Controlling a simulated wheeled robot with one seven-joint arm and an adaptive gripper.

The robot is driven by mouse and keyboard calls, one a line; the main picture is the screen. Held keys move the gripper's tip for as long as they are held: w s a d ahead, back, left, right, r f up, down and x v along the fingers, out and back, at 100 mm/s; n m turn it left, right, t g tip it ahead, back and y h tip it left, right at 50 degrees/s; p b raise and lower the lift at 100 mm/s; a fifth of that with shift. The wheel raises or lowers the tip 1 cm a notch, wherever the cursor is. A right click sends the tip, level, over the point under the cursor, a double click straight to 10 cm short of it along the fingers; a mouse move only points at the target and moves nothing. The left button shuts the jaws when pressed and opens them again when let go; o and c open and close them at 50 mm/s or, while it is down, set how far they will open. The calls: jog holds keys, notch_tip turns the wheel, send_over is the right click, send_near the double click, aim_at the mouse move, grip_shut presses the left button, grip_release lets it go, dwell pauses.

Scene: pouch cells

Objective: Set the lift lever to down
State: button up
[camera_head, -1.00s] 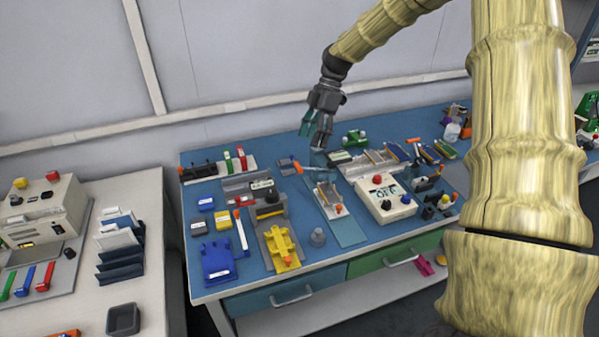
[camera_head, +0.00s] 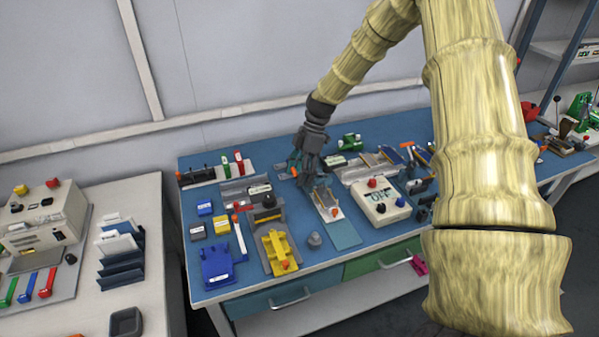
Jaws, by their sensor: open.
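My gripper (camera_head: 303,178) is open, with its fingers pointing down at the back middle of the blue bench. It is just behind a narrow pale fixture (camera_head: 329,212) on a blue-grey strip. No lift label is readable. A white bar with an orange end (camera_head: 239,236) stands at the left of the bench, well apart from my gripper.
A yellow fixture (camera_head: 275,250), a blue box (camera_head: 216,264) and a grey knob-like part (camera_head: 314,240) lie in front. A white control box (camera_head: 391,208) with a red button stands right. A green part (camera_head: 350,142) is behind. The strip's front end (camera_head: 343,236) is bare.

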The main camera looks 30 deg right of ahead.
jog(key=shift+a, duration=0.1)
jog(key=c, duration=1.2)
jog(key=shift+c, duration=0.2)
jog(key=shift+f, duration=0.1)
jog(key=shift+w+f+m+g+h, duration=0.2)
jog(key=shift+f+h, duration=0.45)
jog(key=shift+h, duration=0.6)
jog(key=shift+s+f+m+g+h, duration=0.15)
jog(key=shift+f+g+h, duration=0.35)
jog(key=shift+h, duration=0.8)
jog(key=shift+w+f+m+g+h, duration=0.1)
jog(key=shift+f+h, duration=0.65)
jog(key=shift+h, duration=0.5)
jog(key=shift+f, duration=0.1)
